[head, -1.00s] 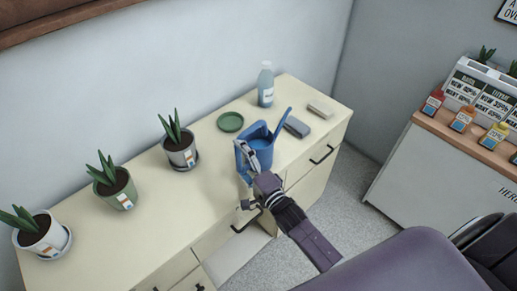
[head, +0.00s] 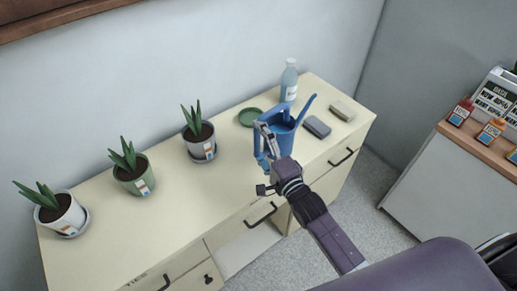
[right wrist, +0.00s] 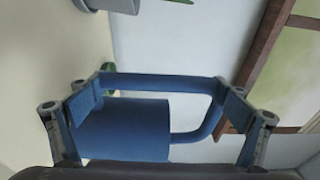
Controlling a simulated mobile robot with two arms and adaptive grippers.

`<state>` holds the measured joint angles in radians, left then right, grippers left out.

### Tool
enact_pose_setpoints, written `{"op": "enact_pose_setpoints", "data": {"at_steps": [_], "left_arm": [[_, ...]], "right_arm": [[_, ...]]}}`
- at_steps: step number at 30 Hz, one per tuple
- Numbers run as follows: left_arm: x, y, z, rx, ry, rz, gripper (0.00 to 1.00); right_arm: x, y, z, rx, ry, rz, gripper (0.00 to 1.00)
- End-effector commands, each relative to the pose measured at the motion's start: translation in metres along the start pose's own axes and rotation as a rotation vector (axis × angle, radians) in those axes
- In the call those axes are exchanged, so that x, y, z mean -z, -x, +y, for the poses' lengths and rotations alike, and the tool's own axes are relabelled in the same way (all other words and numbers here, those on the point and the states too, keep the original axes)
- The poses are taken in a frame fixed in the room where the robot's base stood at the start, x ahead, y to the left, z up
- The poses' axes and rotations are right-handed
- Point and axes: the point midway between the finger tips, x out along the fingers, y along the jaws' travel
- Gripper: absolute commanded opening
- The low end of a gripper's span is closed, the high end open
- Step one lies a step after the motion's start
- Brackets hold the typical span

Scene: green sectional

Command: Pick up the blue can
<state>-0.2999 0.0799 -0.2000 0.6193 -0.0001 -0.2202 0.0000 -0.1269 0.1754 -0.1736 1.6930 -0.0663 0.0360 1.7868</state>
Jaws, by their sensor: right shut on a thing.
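The blue can (head: 284,137) is a watering can with a spout rising to the right and a loop handle on the left. It is over the right part of the cream cabinet top in the head view. My right gripper (head: 266,147) is shut on its handle side. In the right wrist view the can's body (right wrist: 125,128) and handle show between the two fingers of the right gripper (right wrist: 160,110). The can looks a little tilted in the head view; I cannot tell whether its base touches the cabinet. My left gripper is not in view.
The cream cabinet (head: 205,213) carries potted plants (head: 200,140) on the left, a green saucer (head: 249,117), a clear bottle (head: 289,82), a grey block (head: 317,127) and a beige block (head: 341,111). A counter with small bottles (head: 461,112) stands at right.

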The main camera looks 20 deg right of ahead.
Motion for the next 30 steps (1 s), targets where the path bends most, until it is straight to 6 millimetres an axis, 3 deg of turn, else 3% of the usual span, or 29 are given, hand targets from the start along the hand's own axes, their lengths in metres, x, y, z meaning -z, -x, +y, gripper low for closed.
{"op": "enact_pose_setpoints", "data": {"at_steps": [1, 6, 15, 22, 30], "left_arm": [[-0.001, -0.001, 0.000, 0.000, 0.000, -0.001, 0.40], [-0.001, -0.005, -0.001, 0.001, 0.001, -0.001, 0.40], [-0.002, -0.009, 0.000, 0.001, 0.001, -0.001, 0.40], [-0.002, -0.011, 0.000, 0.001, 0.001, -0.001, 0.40], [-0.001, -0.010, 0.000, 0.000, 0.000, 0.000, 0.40]], "right_arm": [[0.000, -0.001, -0.019, 0.015, 0.006, -0.002, 0.65], [0.000, 0.000, -0.062, 0.014, 0.004, -0.002, 0.65], [-0.001, 0.000, -0.125, 0.012, 0.004, -0.001, 0.65], [0.000, 0.000, -0.145, 0.009, 0.004, 0.000, 0.65], [0.000, 0.000, -0.147, 0.007, 0.004, 0.000, 0.65]]}}
